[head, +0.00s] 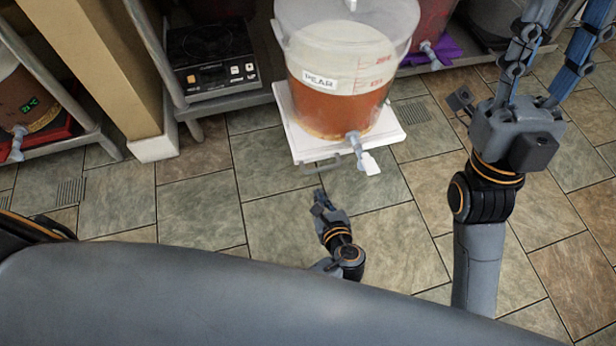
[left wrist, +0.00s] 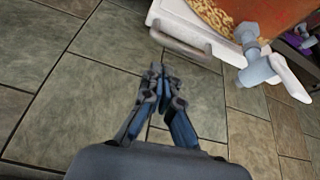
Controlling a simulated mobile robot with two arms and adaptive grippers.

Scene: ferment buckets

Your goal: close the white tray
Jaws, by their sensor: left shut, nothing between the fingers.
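The white tray (head: 302,150) sticks out from the low shelf over the floor. A bucket labelled PEAR (head: 335,80), holding amber liquid, stands on it. A grey handle (head: 322,166) is on the tray's front; it also shows in the left wrist view (left wrist: 180,44). My left gripper (head: 319,198) is shut and empty, low over the floor just in front of the handle and apart from it. In the left wrist view its fingertips (left wrist: 158,72) point toward the handle. My right gripper (head: 562,45) is spread open at the right, empty as far as shown; its fingertips are cut off by the top edge.
The bucket's spigot (head: 357,150) hangs out past the tray's front, right of the handle. A black cooktop (head: 210,55) is left of the bucket. A tan post (head: 100,60) stands further left. The tiled floor before the tray is clear.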

